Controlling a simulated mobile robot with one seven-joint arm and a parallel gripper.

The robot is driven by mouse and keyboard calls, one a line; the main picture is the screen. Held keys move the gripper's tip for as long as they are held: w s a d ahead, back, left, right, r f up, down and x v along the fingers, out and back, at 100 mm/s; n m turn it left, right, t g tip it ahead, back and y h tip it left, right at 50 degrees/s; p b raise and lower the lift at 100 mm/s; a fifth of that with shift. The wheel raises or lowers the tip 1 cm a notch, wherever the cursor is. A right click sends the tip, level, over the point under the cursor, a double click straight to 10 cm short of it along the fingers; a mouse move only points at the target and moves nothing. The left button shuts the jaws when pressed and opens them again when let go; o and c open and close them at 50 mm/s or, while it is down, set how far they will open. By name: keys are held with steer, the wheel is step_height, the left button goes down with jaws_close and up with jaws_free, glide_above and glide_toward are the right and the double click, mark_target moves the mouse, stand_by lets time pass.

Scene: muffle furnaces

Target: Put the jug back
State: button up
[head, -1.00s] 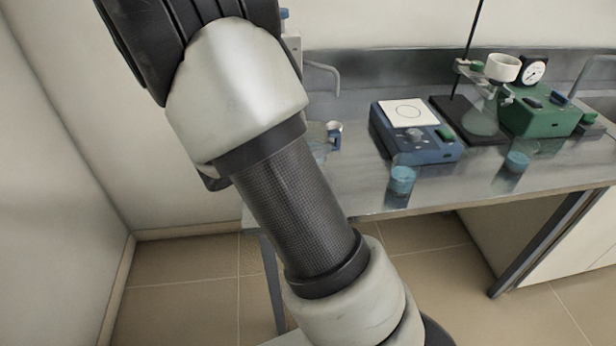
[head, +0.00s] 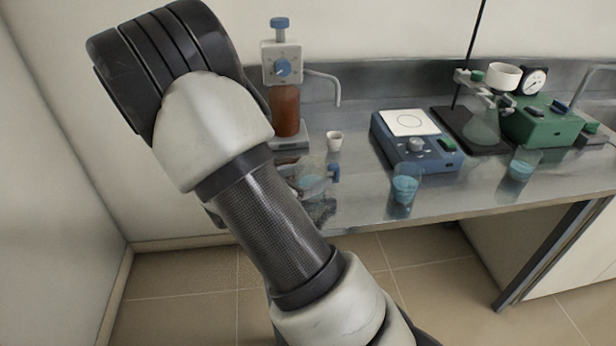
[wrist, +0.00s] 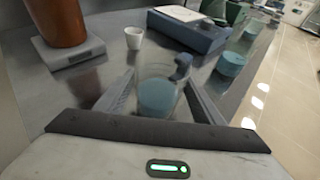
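The jug (head: 313,180) is a clear vessel with blue liquid and a blue handle on its right. In the head view it is by the bench's front left, partly behind my arm. In the wrist view the jug (wrist: 157,95) is upright between the two fingers of my gripper (wrist: 160,88), which appear to press its sides. Its handle points right and away. My gripper's body hides the jug's base, so I cannot tell whether it touches the bench.
A brown bottle with a dispenser (head: 285,105) stands on a scale behind the jug. A small white cup (head: 334,141) is near it. A blue hotplate (head: 418,145), beakers of blue liquid (head: 405,185) (head: 521,166) and a green pump (head: 540,122) are to the right.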

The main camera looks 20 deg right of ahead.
steer(key=shift+o, duration=1.3)
